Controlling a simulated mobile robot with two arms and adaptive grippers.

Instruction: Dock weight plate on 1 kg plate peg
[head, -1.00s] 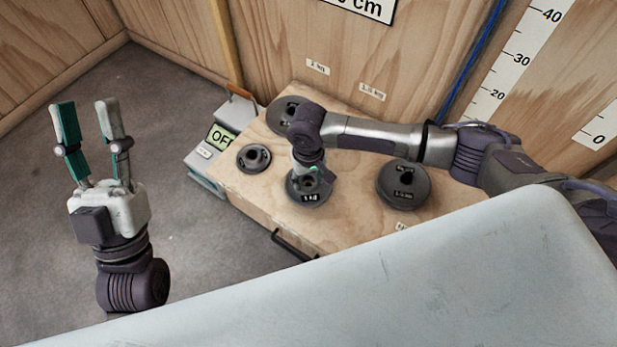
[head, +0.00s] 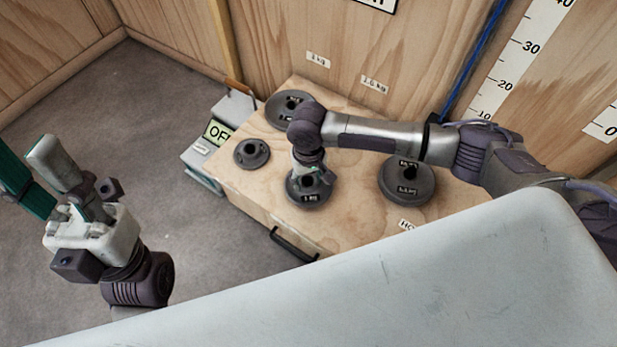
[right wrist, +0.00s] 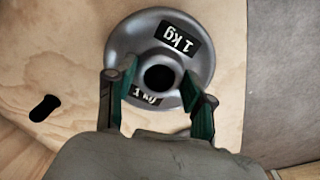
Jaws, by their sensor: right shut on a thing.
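The 1 kg weight plate (head: 309,195) is a dark grey disc with a raised hub at the middle front of the wooden box top. In the right wrist view the plate (right wrist: 128,50) shows its "1 kg" label and round centre hole. My right gripper (head: 308,172) is shut on its hub, with the green-padded fingers on either side; it also shows in the right wrist view (right wrist: 157,85). I cannot tell whether the plate touches the wood. My left gripper (head: 35,175) is open and empty over the floor. A "1 kg" label (head: 318,60) is on the back wall; no bare peg is identifiable.
The wooden box (head: 345,225) also carries a small plate (head: 251,153) at left, a larger plate (head: 275,113) behind, partly hidden by my arm, and a large plate (head: 420,187) at right. A device reading "OFF" (head: 216,132) stands left of the box. A dark handle (head: 293,245) is on the box front.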

